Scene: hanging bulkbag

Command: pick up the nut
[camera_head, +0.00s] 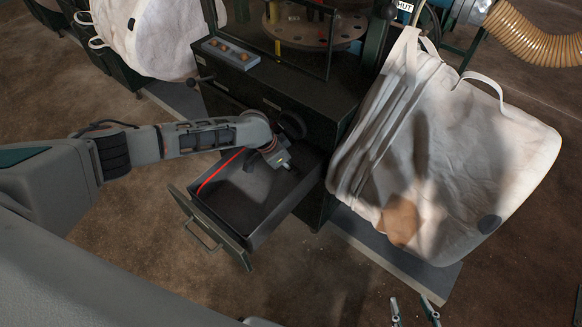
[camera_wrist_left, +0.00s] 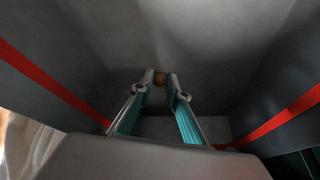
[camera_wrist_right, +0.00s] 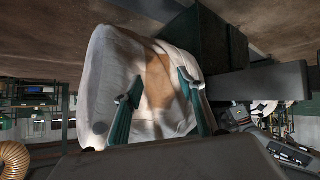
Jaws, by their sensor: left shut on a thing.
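The nut (camera_wrist_left: 159,79) is a small brown piece between the fingertips of my left gripper (camera_wrist_left: 161,82) in the left wrist view. The left gripper is shut on it, inside the open drawer (camera_head: 262,237). In the head view my left gripper (camera_head: 288,168) reaches down into the drawer near its right wall, and the nut cannot be made out there. My right gripper (camera_head: 413,308) is at the bottom edge of the head view, with its fingers apart and nothing between them; the right wrist view also shows it (camera_wrist_right: 153,88) open.
The dark cabinet (camera_head: 335,105) stands behind the drawer. A large white bulk bag (camera_head: 460,150) with a brown patch hangs to the right, and another white bag (camera_head: 150,35) is at upper left. A small tray with round pieces (camera_head: 231,53) sits on the cabinet top.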

